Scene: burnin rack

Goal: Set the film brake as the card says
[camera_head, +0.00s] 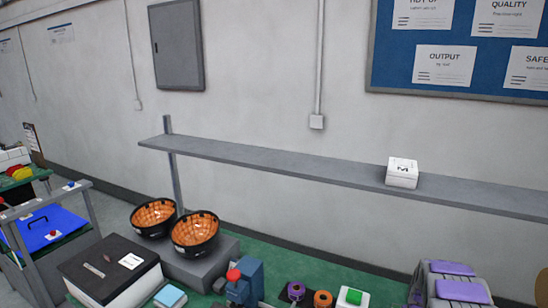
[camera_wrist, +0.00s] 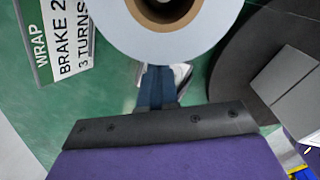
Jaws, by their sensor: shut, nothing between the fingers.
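In the wrist view the card (camera_wrist: 62,45) at the upper left reads "WRAP", "BRAKE 2", "3 TURNS"; the print is partly cut off by the frame edge. A pale film roll (camera_wrist: 212,28) with a brown core fills the top middle. My gripper (camera_wrist: 157,76) points toward the roll with its dark blue fingers shut and empty; I cannot tell whether they touch anything. A shiny silver part (camera_wrist: 181,75) shows behind the fingers, mostly hidden. I cannot make out the film brake or its setting.
A large dark disc (camera_wrist: 240,60) with a grey block (camera_wrist: 288,85) lies right of my gripper. In the head view, a shelf (camera_head: 280,165) with a white box (camera_head: 402,173) runs along the wall. Orange-lined bowls (camera_head: 195,231) and a blue vise-like tool (camera_head: 243,281) stand below.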

